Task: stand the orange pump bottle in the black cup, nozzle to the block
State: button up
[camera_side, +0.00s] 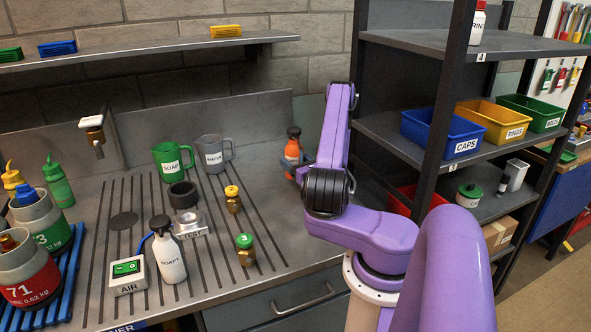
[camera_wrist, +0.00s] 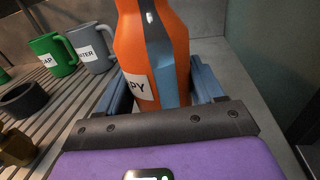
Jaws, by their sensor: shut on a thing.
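The orange pump bottle (camera_side: 293,150) with a dark pump head is upright at the back right of the bench. My gripper (camera_side: 290,165) is shut on it, with blue-grey fingers around its body. In the wrist view the bottle (camera_wrist: 183,45) fills the middle between the fingers, its white label partly covered and its top out of frame. I cannot tell whether its base touches the bench. The black cup (camera_side: 182,195) stands empty-looking on the slatted board, left of my gripper; it also shows in the wrist view (camera_wrist: 22,99). A small metal block labelled TEST (camera_side: 190,224) sits just in front of the cup.
A green SOAP jug (camera_side: 172,161) and a grey WATER jug (camera_side: 212,153) stand behind the cup. Brass fittings with yellow (camera_side: 233,200) and green (camera_side: 245,250) tops stand to its right. A white spray bottle (camera_side: 168,252) is in front. A shelf rack (camera_side: 395,135) rises at right.

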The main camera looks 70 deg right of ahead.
jog(key=shift+f, duration=1.25)
jog(key=shift+s+f, duration=0.1)
jog(key=o, duration=1.5)
jog(key=shift+f, duration=0.1)
jog(key=shift+o, duration=0.2)
